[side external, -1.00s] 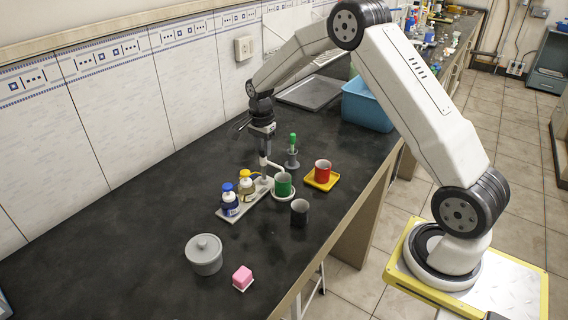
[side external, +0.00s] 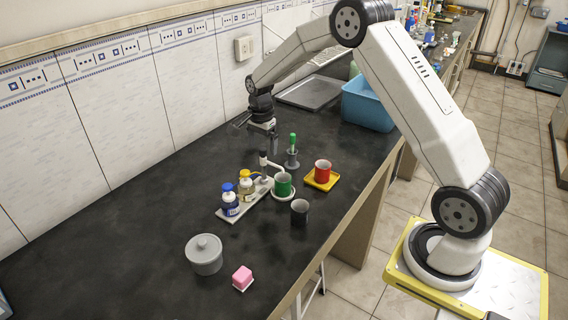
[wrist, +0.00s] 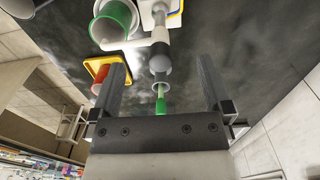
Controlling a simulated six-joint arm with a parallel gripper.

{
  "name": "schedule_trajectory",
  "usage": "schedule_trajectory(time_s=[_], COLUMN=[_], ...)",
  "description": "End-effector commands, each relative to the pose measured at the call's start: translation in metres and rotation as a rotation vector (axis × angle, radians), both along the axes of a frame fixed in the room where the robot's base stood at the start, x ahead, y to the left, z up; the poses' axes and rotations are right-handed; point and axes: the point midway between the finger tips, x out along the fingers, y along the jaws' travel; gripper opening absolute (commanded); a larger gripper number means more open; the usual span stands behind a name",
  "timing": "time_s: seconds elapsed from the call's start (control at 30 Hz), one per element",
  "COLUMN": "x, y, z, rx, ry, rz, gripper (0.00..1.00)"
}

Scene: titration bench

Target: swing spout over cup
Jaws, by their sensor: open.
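The white spout (side external: 275,165) runs from the dark-collared post (side external: 263,160) on the bottle rack to the green cup (side external: 283,186). Its end is at the cup's rim as seen from the side. The cup stands on a round white coaster (side external: 284,197). In the wrist view, the white spout (wrist: 128,44) points left from the post, with its outer end by the green cup (wrist: 116,17). My gripper (side external: 274,150) is open and empty behind the post, apart from the spout. Its two fingers also show wide apart in the wrist view (wrist: 160,75).
Blue-capped (side external: 230,204) and yellow-capped (side external: 246,188) bottles stand on the rack. A grey holder with a green-handled stick (side external: 292,155) is close right of my gripper. A red cup (side external: 323,172) on a yellow tray and a dark cup (side external: 300,212) stand nearby.

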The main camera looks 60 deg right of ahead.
Motion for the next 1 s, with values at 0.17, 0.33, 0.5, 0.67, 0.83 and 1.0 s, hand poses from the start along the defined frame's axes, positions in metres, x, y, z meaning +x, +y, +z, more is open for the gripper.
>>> schedule_trajectory(time_s=[0.17, 0.33, 0.5, 0.67, 0.83, 1.0], x=[0.000, 0.000, 0.000, 0.000, 0.000, 0.000], y=[0.000, 0.000, 0.000, 0.000, 0.000, 0.000], z=[0.011, 0.021, 0.030, 0.039, 0.048, 0.057], rx=[-0.001, 0.000, 0.000, -0.001, 0.000, -0.001], ry=[-0.002, -0.002, -0.002, -0.002, -0.001, -0.002], rz=[0.000, 0.000, 0.000, 0.000, 0.000, 0.000], gripper=[1.00, 1.00, 1.00, 1.00, 1.00, 1.00])
